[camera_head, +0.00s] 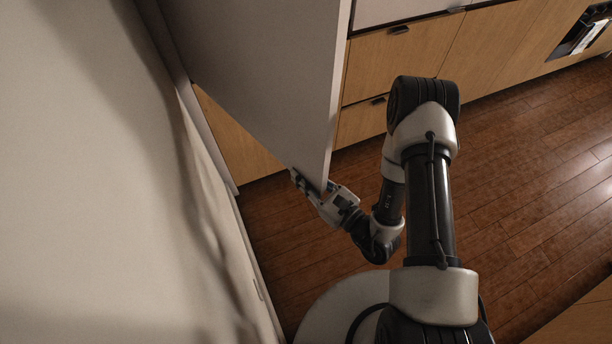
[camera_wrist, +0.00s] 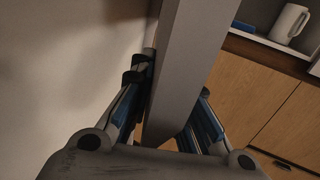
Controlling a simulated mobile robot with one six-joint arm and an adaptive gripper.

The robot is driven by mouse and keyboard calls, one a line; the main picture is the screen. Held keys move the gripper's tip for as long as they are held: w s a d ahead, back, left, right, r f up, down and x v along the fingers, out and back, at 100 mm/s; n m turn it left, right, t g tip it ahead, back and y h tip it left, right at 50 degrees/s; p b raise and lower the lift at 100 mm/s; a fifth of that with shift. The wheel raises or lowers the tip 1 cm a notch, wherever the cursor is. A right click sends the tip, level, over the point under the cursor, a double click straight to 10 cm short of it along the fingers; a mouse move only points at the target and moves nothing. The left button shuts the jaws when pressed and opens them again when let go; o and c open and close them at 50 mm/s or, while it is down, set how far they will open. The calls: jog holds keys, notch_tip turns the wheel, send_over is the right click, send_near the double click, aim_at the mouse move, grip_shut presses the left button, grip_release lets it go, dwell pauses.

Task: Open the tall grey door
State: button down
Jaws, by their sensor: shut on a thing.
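The tall grey door (camera_head: 265,75) stands swung out from the cabinet row in the head view, with its free edge towards me. My gripper (camera_head: 313,188) is at the lower part of that edge, with its fingers on both faces of the panel. In the wrist view the door's edge (camera_wrist: 188,60) runs up between the two fingers of my gripper (camera_wrist: 172,88), which is shut on it. The far end of the door by its hinge is out of view, and no handle shows on it.
A pale wall (camera_head: 90,180) stands close on the left. Wooden drawers (camera_head: 390,60) with dark pulls lie behind and right of the door. A white jug (camera_wrist: 289,23) stands on a shelf in the wrist view. The wooden floor (camera_head: 530,190) is clear on the right.

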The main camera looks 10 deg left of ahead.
aim_at(304, 156)
dwell(0.4)
jog(key=c, duration=1.7)
grip_release()
jog(key=shift+r, duration=0.1)
notch_tip(304, 156, up, 10)
jog(key=shift+f, duration=0.1)
